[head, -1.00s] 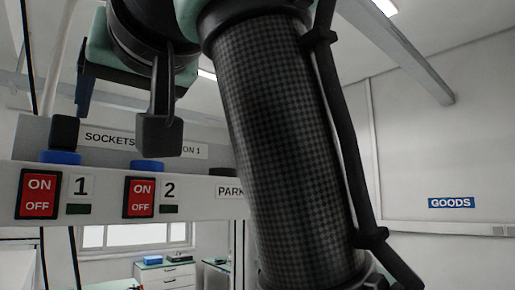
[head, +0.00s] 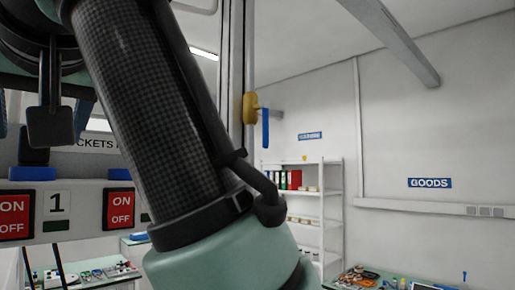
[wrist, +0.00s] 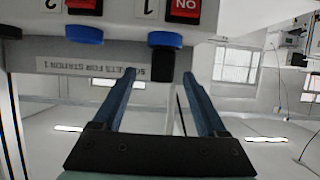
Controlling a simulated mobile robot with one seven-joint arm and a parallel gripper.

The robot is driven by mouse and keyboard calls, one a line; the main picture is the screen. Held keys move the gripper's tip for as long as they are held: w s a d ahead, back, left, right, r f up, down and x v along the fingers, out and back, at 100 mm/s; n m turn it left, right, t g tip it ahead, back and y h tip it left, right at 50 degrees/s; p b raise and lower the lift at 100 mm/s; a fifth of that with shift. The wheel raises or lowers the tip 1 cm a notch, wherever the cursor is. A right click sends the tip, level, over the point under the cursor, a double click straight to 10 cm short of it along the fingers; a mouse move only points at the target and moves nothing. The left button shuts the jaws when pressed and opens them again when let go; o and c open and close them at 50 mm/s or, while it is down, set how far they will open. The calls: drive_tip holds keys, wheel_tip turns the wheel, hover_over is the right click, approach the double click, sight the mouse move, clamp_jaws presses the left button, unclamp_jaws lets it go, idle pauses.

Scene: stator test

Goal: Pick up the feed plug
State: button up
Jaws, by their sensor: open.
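A black block-shaped plug (wrist: 162,68), which looks like the feed plug, sits on the blue socket (wrist: 165,40) of switch 1. In the head view the plug (head: 34,146) stands above its blue socket (head: 32,173), partly hidden by my arm's parts. My gripper (wrist: 159,75) is open and empty, with its two blue fingers apart. In the wrist view the plug lies between the fingertips in the picture; I cannot tell how far beyond them it is. In the head view only parts of the blue fingers show at the upper left.
A second blue socket (wrist: 82,34) belongs to switch 2, beside a station label (wrist: 90,70). Red ON/OFF switches (head: 118,210) line the panel. A yellow fitting with a blue handle (head: 250,108) is on a post. White shelves (head: 305,205) and cluttered benches stand behind.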

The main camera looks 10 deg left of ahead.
sight(33, 163)
drive_tip(key=p+x, duration=0.3)
drive_tip(key=x, duration=0.1)
drive_tip(key=shift+a+f, duration=0.1)
drive_tip(key=shift+a, duration=0.1)
drive_tip(key=shift+a+f, duration=0.2)
clamp_jaws()
